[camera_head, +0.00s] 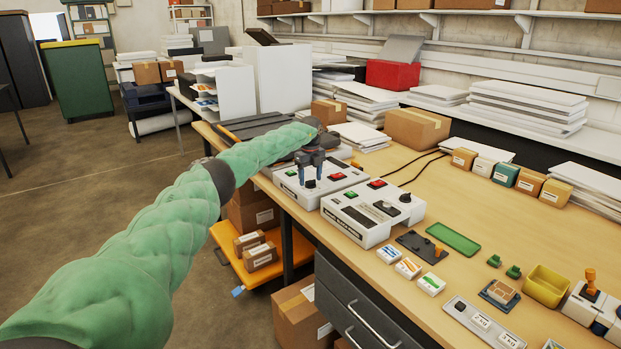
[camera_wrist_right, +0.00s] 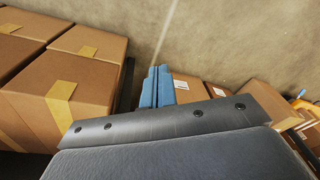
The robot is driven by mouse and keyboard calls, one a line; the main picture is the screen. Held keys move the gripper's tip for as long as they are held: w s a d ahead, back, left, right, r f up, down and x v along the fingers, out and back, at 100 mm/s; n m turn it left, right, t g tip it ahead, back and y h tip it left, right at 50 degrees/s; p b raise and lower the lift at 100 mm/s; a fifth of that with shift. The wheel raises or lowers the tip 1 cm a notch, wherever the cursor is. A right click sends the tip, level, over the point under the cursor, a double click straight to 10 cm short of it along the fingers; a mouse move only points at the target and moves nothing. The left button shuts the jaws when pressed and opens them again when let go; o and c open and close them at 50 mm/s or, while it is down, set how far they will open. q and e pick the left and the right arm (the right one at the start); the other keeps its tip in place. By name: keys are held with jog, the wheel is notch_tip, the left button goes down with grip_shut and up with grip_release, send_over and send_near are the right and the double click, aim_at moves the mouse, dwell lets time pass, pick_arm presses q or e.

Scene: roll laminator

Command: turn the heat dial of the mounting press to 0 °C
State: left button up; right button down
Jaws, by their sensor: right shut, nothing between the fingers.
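Two white control boxes with red and green buttons stand side by side near the table's left edge. I cannot read which one is the mounting press. The rear box (camera_head: 291,183) has a small dark dial (camera_head: 310,184). The front box (camera_head: 345,222) has a black dial (camera_head: 405,197) at its right corner. My left gripper (camera_head: 311,177) points down over the rear box, its fingers apart, with the tips at or just above the dial there. Contact is unclear. My right gripper (camera_wrist_right: 158,88) is shut and empty in the right wrist view, away from the boxes.
Small cartons (camera_head: 465,158), a green tray (camera_head: 453,239), a yellow bin (camera_head: 545,286) and stamps lie on the table right of the boxes. A carton (camera_head: 417,128) stands behind. Cardboard boxes (camera_wrist_right: 70,95) are beside my right gripper.

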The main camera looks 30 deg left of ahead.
pick_arm(q)
jog(key=shift+r, duration=0.15)
notch_tip(320, 180, up, 6)
jog(key=shift+r+b, duration=0.1)
jog(key=shift+b, duration=1)
jog(key=shift+r, duration=0.6)
pick_arm(e)
notch_tip(320, 180, up, 10)
jog(key=shift+s, duration=0.2)
pick_arm(q)
jog(key=shift+f, duration=0.1)
pick_arm(e)
jog(key=shift+a+f, duration=0.1)
jog(key=shift+a, duration=0.05)
